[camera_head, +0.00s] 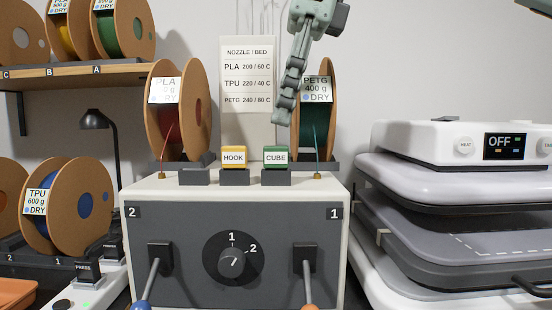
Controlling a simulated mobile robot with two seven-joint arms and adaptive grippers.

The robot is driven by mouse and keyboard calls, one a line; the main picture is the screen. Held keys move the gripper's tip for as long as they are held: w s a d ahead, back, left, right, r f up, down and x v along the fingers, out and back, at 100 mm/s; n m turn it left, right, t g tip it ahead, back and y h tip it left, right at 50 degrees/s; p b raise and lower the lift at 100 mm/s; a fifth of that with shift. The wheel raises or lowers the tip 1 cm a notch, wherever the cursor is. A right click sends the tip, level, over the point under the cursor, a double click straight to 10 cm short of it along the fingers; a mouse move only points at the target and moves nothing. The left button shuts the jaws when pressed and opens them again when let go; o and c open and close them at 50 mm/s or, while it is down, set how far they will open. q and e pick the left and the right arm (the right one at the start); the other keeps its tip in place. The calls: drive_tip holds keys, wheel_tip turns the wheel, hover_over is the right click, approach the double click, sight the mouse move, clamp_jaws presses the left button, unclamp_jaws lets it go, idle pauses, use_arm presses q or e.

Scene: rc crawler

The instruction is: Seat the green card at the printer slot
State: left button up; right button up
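The green card (276,153), marked CUBE, stands upright in a dark holder (277,178) on top of the white and grey feeder box (180,220). My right gripper (283,112) hangs from the top centre, above the card and in front of the green PETG spool. It is apart from the card. Its fingers are seen nearly edge-on, so whether they are open or shut is unclear, and no held object shows. My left gripper is out of view. No slot labelled as the printer's can be made out.
A yellow HOOK card (233,156) stands left of the green card; an empty-looking holder (194,177) is further left. Spools (163,110) stand behind. The box front has a dial (232,259) and two levers. A stacked white machine (440,170) reading OFF stands right.

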sight(275, 158)
drive_tip(key=x, duration=0.4)
drive_tip(key=shift+s+d+f, duration=0.3)
drive_tip(key=shift+d, duration=0.05)
drive_tip(key=shift+a+f, duration=0.2)
drive_tip(key=shift+f, duration=0.3)
drive_tip(key=c, duration=0.8)
